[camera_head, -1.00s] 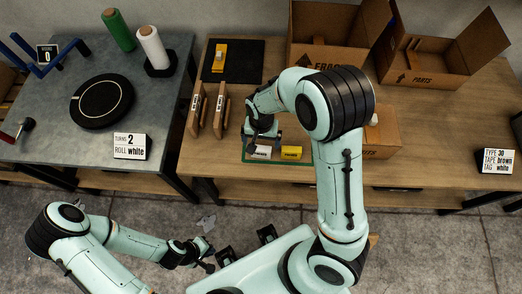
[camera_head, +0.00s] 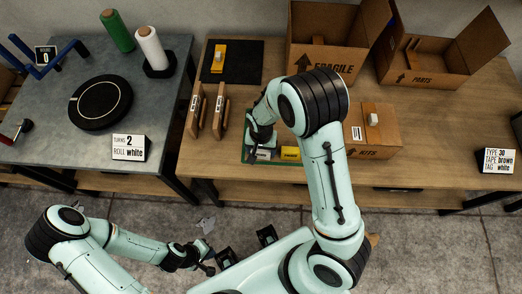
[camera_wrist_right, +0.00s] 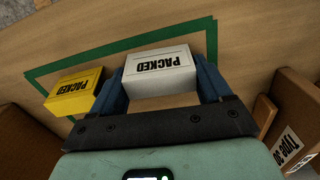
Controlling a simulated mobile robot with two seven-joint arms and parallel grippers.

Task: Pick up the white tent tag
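The white tent tag (camera_wrist_right: 160,72), printed PACKED, stands on the table within a green taped outline, between the two fingers of my right gripper (camera_wrist_right: 163,88). In the head view the right gripper (camera_head: 262,146) covers much of the white tag (camera_head: 265,154). The fingers are open around the tag, very close to its two ends; contact is hard to judge. A yellow tent tag (camera_wrist_right: 74,92), also marked PACKED, stands just outside the left finger in the wrist view. My left gripper (camera_head: 208,256) is open and empty, low over the floor.
A KITS carton (camera_head: 372,130) stands right of the right arm. Open FRAGILE (camera_head: 322,55) and PARTS (camera_head: 430,75) cartons stand at the back.

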